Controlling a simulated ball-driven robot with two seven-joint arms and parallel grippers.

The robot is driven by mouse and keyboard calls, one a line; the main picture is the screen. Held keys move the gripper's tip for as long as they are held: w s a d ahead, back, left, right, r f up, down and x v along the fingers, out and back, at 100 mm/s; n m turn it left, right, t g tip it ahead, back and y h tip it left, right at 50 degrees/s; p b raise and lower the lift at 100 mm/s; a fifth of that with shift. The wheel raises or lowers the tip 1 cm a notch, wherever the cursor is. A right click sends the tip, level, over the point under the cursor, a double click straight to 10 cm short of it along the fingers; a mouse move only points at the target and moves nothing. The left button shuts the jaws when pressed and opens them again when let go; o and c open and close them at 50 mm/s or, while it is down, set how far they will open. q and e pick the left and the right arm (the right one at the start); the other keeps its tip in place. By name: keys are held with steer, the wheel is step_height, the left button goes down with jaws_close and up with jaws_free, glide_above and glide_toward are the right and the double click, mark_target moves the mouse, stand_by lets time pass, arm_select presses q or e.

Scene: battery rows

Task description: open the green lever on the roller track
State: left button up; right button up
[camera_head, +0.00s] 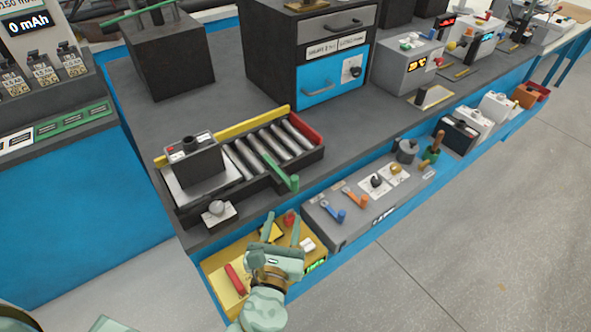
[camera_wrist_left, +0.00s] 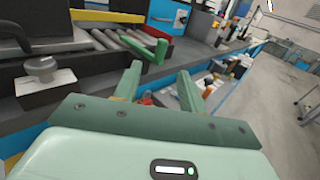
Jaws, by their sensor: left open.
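The roller track (camera_head: 275,148) lies on the dark bench top, with several grey rollers, a yellow rail at the back and a red end piece. The green lever (camera_head: 281,172) lies slantwise across the track's front side, its thicker green end (camera_head: 294,184) sticking out past the front edge. In the left wrist view the green lever (camera_wrist_left: 160,50) shows just beyond my fingertips, above and between them. My left gripper (camera_head: 281,232) is open and empty, below and in front of the lever, over the yellow tray and apart from the lever. My right gripper is not in view.
A black battery block (camera_head: 194,160) stands on the plate at the track's left end. A grey knob (camera_head: 216,208) sits in front of it. A yellow tray (camera_head: 218,262) and a grey panel with blue and orange levers (camera_head: 358,200) line the bench front. Open floor lies right.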

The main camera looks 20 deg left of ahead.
mark_target(293, 185)
arm_select(q)
steer(key=w, duration=0.9)
steer(key=w+a, duration=0.1)
steer(key=w, duration=0.3)
steer(key=shift+w+a+f, duration=0.1)
steer(key=shift+w+f, duration=0.05)
steer(key=shift+w, duration=0.1)
steer(key=shift+w+a, duration=0.1)
steer(key=shift+w, duration=0.4)
jaws_close()
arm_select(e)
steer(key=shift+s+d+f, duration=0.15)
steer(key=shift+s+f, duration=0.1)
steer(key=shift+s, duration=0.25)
